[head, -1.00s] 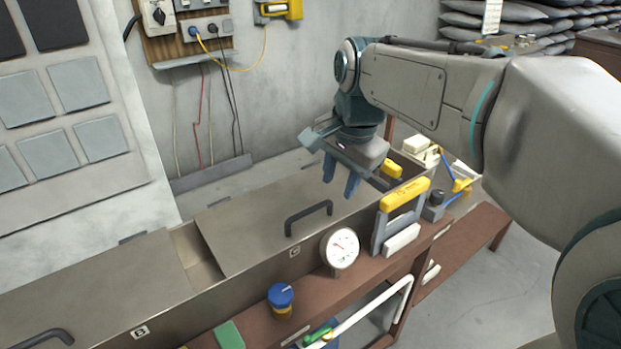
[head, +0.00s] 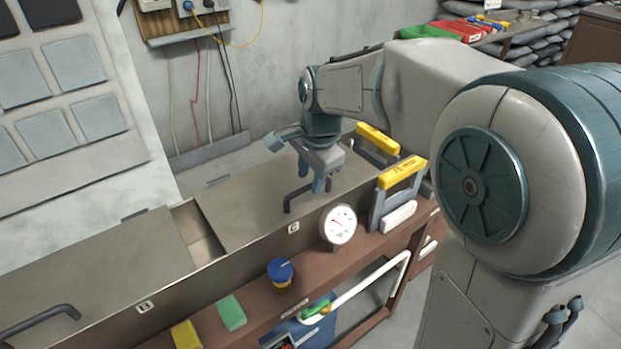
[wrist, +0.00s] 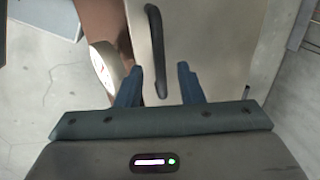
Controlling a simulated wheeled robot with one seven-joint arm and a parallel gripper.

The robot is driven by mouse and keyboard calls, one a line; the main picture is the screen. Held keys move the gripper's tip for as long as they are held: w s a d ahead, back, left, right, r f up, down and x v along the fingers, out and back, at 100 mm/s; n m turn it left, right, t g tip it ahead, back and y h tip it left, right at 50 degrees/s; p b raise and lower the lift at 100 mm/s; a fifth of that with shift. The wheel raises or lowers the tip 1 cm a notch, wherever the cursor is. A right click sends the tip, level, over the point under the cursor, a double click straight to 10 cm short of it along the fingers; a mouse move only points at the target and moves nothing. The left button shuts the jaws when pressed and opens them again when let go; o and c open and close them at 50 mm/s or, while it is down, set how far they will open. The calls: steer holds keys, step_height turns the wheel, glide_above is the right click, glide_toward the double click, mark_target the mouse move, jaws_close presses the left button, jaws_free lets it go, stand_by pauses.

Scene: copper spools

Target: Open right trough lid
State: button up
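The right trough lid (head: 250,213), a flat metal plate by the label C, lies on the trough at the right. Its dark bar handle (head: 290,203) stands near the front edge and is partly hidden behind my gripper. My gripper (head: 318,187) is above the lid at the handle's right end, fingers pointing down. In the wrist view, the handle (wrist: 156,50) runs between the two blue fingers, which are apart with gaps on both sides. My gripper (wrist: 160,85) is open and holds nothing. I cannot tell how far the fingertips are above the lid.
A white dial gauge (head: 338,224) stands just in front of the handle. A yellow-topped bracket (head: 401,173) stands to its right. The other lid, by label B (head: 90,270), lies at the left. A blue knob (head: 281,271) sits on the front ledge.

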steer(key=shift+w+a+f, duration=0.1)
steer(key=shift+f, duration=0.7)
jaws_close()
steer(key=shift+r, duration=0.1)
